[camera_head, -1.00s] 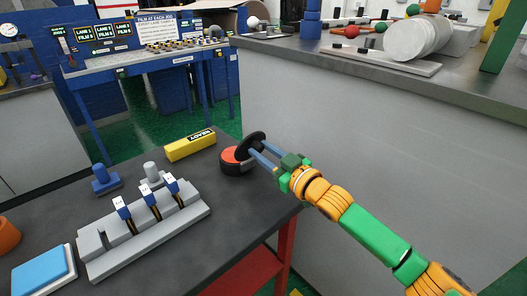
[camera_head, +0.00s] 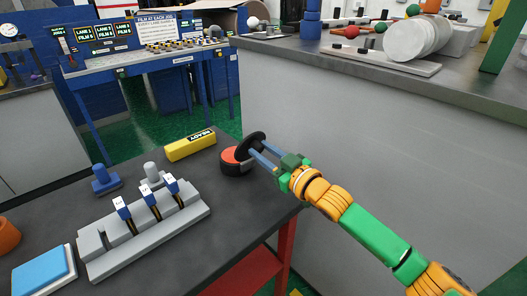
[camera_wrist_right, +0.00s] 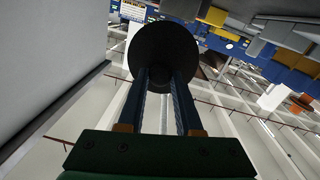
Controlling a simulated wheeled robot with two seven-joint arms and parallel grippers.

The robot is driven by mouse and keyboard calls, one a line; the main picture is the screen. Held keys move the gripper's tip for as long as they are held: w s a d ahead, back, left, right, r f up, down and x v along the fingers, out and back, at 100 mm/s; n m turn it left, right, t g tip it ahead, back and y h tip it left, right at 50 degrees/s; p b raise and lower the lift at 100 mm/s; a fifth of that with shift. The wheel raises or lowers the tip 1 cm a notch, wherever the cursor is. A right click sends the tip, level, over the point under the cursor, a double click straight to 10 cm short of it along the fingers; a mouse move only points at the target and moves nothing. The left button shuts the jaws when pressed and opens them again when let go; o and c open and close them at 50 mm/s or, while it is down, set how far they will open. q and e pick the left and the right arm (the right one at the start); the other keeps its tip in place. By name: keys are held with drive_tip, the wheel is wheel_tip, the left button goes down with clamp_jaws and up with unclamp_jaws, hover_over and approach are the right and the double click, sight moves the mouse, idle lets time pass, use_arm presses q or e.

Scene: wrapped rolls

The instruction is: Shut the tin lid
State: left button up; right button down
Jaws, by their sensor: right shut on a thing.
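The tin (camera_head: 236,166) is a low, round, dark tin with an orange-red top face, near the right edge of the dark table. Its black disc lid (camera_head: 249,143) stands tilted up over the tin's right side. My right gripper (camera_head: 258,155) reaches in from the right with its two blue fingers shut on the lid. In the right wrist view the lid (camera_wrist_right: 163,48) is a dark disc at the fingertips of my right gripper (camera_wrist_right: 161,76). The fingers hide part of the lid and the tin's right side. My left gripper is not in view.
A yellow READY block (camera_head: 190,146) lies behind and left of the tin. A grey rack with several upright tabs (camera_head: 150,240), a blue knob piece (camera_head: 105,180) and a grey one (camera_head: 151,175) stand further left. A tall grey counter (camera_head: 370,150) rises at the right.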

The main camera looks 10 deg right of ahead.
sight(254, 138)
drive_tip(key=shift+r+p, duration=0.25)
drive_tip(key=shift+p, duration=0.15)
drive_tip(key=w+r+g+h+p, duration=0.1)
drive_tip(key=p, duration=0.3)
drive_tip(key=a+r+g+h+p, duration=0.1)
drive_tip(key=p, duration=0.3)
drive_tip(key=shift+w+a+r, duration=0.1)
drive_tip(key=shift+w+a, duration=0.05)
drive_tip(key=shift+w, duration=0.2)
drive_tip(key=shift+w+a+g+p, duration=0.15)
drive_tip(key=shift+w+g+p, duration=0.1)
drive_tip(key=shift+g+p, duration=0.25)
drive_tip(key=shift+w+a+g+h, duration=0.3)
drive_tip(key=shift+w+g+h, duration=0.1)
drive_tip(key=shift+g+h, duration=0.15)
drive_tip(key=shift+w+a+g+h+b, duration=0.4)
drive_tip(key=shift+w+g+h+b, duration=0.1)
drive_tip(key=shift+g, duration=0.25)
